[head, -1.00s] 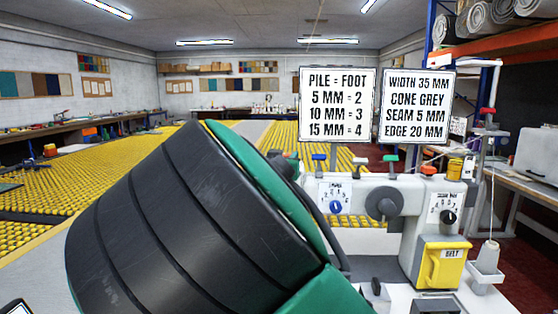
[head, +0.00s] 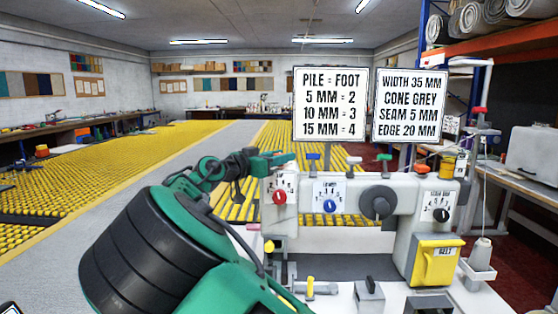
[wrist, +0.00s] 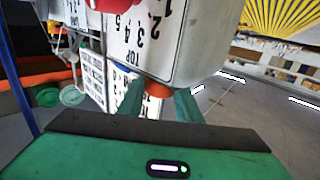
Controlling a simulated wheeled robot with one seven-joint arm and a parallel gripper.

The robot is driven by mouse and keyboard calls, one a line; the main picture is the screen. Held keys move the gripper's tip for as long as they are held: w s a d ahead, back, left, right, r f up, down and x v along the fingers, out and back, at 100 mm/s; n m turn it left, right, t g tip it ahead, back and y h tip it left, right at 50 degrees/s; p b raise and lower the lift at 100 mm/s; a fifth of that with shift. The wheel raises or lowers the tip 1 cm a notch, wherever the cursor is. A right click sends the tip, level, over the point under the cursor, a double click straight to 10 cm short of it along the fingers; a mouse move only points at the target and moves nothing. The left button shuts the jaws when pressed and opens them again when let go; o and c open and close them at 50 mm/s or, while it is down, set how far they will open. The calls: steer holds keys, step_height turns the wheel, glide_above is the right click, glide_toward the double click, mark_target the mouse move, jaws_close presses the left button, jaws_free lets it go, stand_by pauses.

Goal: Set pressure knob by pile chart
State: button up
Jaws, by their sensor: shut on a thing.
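The pile chart (head: 331,104) stands behind the machine; it reads 5 MM = 2, 10 MM = 3, 15 MM = 4. The white machine (head: 400,220) has a red dial knob (head: 279,197) at its left end, a blue one (head: 330,205) beside it and a black one (head: 441,215) at the right, each on a numbered plate. The black knob's small label is hard to read. My gripper (head: 271,161) is at the top of the left end. In the wrist view its fingers close on an orange-red piece (wrist: 156,88) on that housing, beside the TOP dial plate (wrist: 128,35).
A second sign (head: 409,106) gives width, cone, seam and edge. Blue (head: 313,157), white (head: 354,160) and green (head: 384,157) pieces stand along the machine's top. A large grey handwheel (head: 379,202) and a yellow BELT box (head: 437,262) are on its front.

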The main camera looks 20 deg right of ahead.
steer(key=shift+w+a+r, duration=0.1)
steer(key=shift+a, duration=0.1)
steer(key=o, duration=1)
steer(key=shift+a, duration=0.1)
steer(key=shift+o, duration=0.2)
steer(key=v, duration=1)
steer(key=shift+a, duration=0.3)
